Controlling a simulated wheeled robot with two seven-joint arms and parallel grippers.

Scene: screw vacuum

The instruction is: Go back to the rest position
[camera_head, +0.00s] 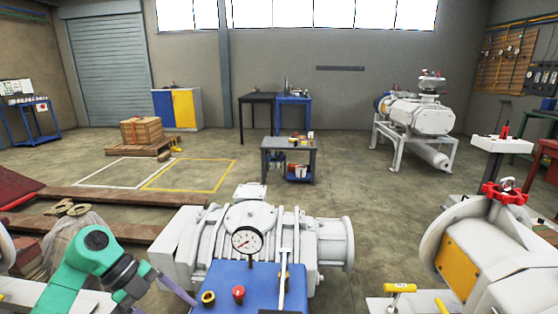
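My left arm comes in at the lower left, teal-green with dark joints. A slim pale purple part at its end, seemingly at my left gripper (176,288), points down to the right, close to the left side of a blue block (255,288). I cannot make out two separate fingers or whether anything is held. My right gripper is not in view. The white vacuum pump (322,243) stands behind the blue block. A round pressure gauge (247,240), a red knob (238,292), a brass ring (208,298) and an upright metal lever (284,275) are at the block.
A white machine with a yellow panel (467,263) and red valve handle stands at the right. A yellow-handled tool (400,288) is near the front edge. A grey cart (289,150), another pump (415,117) and a pallet with boxes (141,130) stand farther back. Open floor lies between.

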